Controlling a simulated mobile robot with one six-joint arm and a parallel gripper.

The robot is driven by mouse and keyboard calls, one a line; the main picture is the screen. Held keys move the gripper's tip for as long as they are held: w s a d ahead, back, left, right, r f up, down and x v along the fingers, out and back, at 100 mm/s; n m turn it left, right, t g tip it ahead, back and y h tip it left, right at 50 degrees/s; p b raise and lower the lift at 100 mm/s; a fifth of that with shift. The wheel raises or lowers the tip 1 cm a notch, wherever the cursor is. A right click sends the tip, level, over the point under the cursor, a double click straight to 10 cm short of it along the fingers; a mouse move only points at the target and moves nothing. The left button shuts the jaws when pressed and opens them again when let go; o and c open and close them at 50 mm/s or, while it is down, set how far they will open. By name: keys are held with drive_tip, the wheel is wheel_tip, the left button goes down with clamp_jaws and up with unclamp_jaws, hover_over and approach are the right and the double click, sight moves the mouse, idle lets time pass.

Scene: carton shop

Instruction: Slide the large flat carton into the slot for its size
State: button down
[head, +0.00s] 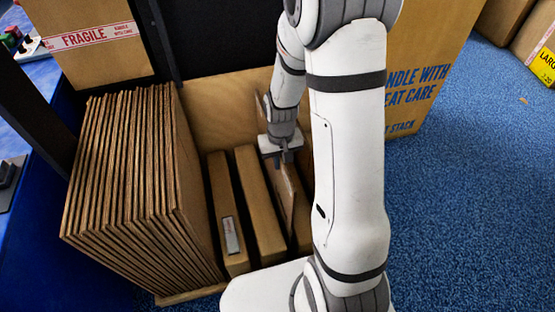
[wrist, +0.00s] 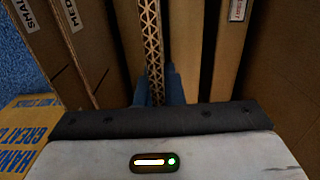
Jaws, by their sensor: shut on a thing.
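My gripper (head: 281,152) points down into the wooden rack. In the wrist view my gripper's blue fingers (wrist: 158,88) are shut on a flat carton, one finger on each side. The carton's (wrist: 153,45) corrugated edge runs up the middle of the wrist view. In the head view the held flat carton (head: 288,192) stands on edge, beside the thicker brown cartons and partly behind my arm. Its lower end is hidden, so I cannot tell how deep it sits. Labels SMALL (wrist: 25,12) and MED (wrist: 68,14), the latter cut off, mark upright boards at the wrist view's left.
Two brown cartons stand in the rack, one with a white sticker (head: 231,236). A tight row of cardboard sheets (head: 135,185) fills the left. The rack's wooden back panel (head: 225,103) rises behind. A large printed carton (head: 420,90) stands at right; blue floor (head: 470,210) is open there.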

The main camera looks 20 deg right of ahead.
sight(280, 171)
drive_tip(key=shift+f+b, duration=1.65)
drive_tip(key=shift+f, duration=0.9)
drive_tip(key=c, duration=1.5)
unclamp_jaws()
drive_tip(key=shift+r, duration=0.1)
wheel_tip(280, 171, up, 8)
drive_tip(key=p, duration=0.3)
drive_tip(key=shift+r, duration=0.1)
drive_tip(key=s+r+t+p, duration=0.1)
drive_tip(key=s+r+p, duration=0.3)
drive_tip(key=r+p, duration=0.4)
drive_tip(key=s+r+p, duration=0.5)
drive_tip(key=r+p, duration=0.3)
drive_tip(key=r, duration=1.2)
drive_tip(key=s+r+t+p, duration=0.1)
drive_tip(key=s+r+p, duration=0.4)
drive_tip(key=r+p, duration=0.4)
drive_tip(key=shift+a+r+t, duration=0.15)
drive_tip(key=shift+a+r, duration=0.05)
drive_tip(key=shift+r, duration=1.05)
drive_tip(key=shift+a+r+t, duration=0.15)
drive_tip(key=shift+a+r, duration=0.05)
drive_tip(key=shift+r, duration=1)
